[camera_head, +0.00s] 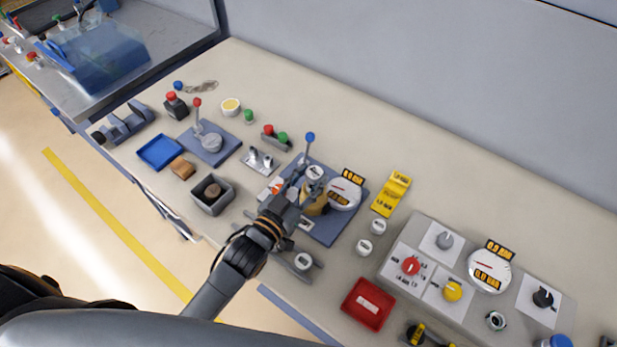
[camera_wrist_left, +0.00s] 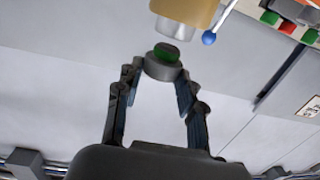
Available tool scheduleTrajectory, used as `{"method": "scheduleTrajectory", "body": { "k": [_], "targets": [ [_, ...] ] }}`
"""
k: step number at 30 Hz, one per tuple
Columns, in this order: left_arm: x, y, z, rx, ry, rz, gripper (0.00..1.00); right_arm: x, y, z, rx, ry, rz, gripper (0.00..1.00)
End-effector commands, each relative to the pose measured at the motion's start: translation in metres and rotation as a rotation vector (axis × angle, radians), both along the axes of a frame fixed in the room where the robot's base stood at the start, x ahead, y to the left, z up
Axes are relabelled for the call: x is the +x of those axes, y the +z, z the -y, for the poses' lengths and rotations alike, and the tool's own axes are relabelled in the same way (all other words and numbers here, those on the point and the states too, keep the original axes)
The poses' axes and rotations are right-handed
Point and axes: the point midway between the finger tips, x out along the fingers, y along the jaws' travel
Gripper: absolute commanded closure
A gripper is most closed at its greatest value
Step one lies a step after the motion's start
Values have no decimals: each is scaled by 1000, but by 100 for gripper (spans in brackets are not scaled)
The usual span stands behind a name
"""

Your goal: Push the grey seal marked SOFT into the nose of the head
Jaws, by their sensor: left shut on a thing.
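My left gripper (camera_head: 297,196) reaches over the blue base plate (camera_head: 328,232) to the brass-coloured head (camera_head: 316,206). In the left wrist view the gripper (camera_wrist_left: 160,82) is shut on a short grey round seal (camera_wrist_left: 163,68) with a green centre. No SOFT mark is readable on it. The seal is at the fingertips, right beside the silver nose (camera_wrist_left: 173,27) of the head, which also shows there (camera_wrist_left: 188,9). I cannot tell whether seal and nose touch. The gripper hides the seal in the head view. My right gripper is not in view.
Small white-topped round pieces (camera_head: 364,247) stand right of the plate. A dial (camera_head: 344,194) and a blue-knobbed lever (camera_head: 309,138) stand close to the head. A red tray (camera_head: 368,304) and a grey control panel (camera_head: 470,275) are to the right, a grey bin (camera_head: 212,206) to the left.

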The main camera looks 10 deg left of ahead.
Motion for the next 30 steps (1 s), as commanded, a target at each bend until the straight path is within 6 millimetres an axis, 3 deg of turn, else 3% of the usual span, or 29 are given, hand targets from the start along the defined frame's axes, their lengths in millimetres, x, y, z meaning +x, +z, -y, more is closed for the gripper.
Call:
{"method": "scheduleTrajectory", "body": {
  "k": [30],
  "targets": [
    [0, -23, 0, -1, 0, 0, 88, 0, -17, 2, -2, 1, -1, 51]
  ]
}}
